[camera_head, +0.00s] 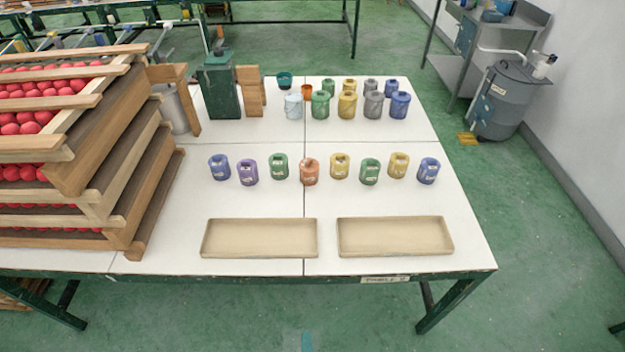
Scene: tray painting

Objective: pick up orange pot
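The orange pot (309,172) stands upright on the white table, in the middle of a loose row of small coloured pots. A green pot (279,166) stands just to its left and a yellow pot (340,165) just to its right, both apart from it. A pale label shows on its front. A second small orange item (308,91) is partly hidden behind larger pots at the back. My gripper is not in view.
Two empty beige trays (259,252) (395,250) lie along the table's front edge. Stacked wooden crates (118,190) of red round items fill the left side. Larger pots and a dark green container (221,88) stand at the back. Bare white table (455,215) shows at right.

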